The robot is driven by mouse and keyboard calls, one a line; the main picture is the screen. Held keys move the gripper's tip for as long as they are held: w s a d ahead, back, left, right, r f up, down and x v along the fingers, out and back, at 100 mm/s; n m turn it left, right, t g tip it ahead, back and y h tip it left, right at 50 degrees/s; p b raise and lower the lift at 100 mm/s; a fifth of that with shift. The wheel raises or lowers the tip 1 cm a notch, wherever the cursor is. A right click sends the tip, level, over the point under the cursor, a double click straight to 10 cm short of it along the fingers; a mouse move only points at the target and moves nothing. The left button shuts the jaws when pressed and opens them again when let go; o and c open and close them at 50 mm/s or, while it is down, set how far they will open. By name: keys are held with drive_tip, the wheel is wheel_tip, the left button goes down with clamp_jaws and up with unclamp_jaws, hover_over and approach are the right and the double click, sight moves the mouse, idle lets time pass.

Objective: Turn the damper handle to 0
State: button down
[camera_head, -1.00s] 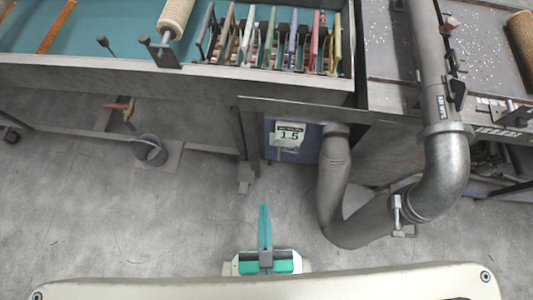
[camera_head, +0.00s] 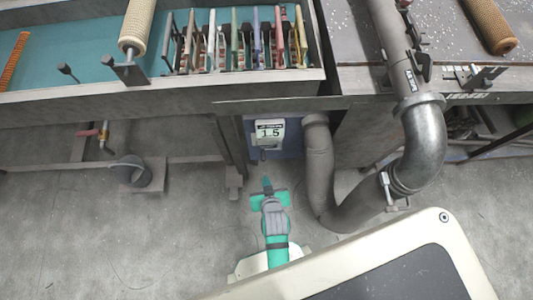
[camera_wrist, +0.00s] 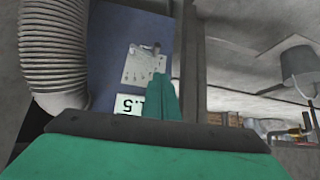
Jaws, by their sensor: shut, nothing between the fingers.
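A blue box (camera_head: 290,143) under the bench bears a white display (camera_head: 270,132) reading 1.5. A small lever (camera_head: 263,153) hangs below the display. In the wrist view a metal plate with a small lever (camera_wrist: 150,49) shows on the blue box (camera_wrist: 108,35), and the display (camera_wrist: 129,104) appears upside down, partly hidden by my fingers. A black handle (camera_head: 422,66) also sits on the upright grey pipe at upper right; I cannot tell which one is the damper handle. My gripper (camera_head: 267,183) is shut and empty, below and in front of the box. Its fingertips (camera_wrist: 163,84) overlap the plate's lower edge in the wrist view.
A ribbed grey hose (camera_head: 319,165) runs close to the right of the box and joins a metal elbow (camera_head: 425,140). A bench edge (camera_head: 280,104) overhangs the box. A grey bucket (camera_head: 132,169) stands at left. The floor in front is clear.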

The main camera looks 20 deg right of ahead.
drive_tip(key=w+d+f+g, duration=0.2)
drive_tip(key=w+d+f, duration=0.15)
drive_tip(key=w, duration=0.25)
drive_tip(key=m+g+y, duration=0.1)
drive_tip(key=g+y, duration=0.1)
drive_tip(key=g, duration=0.1)
hover_over(265, 157)
drive_tip(key=s+d, duration=0.1)
wheel_tip(265, 157, down, 11)
drive_tip(key=shift+a+f, duration=0.25)
drive_tip(key=shift+f, duration=0.15)
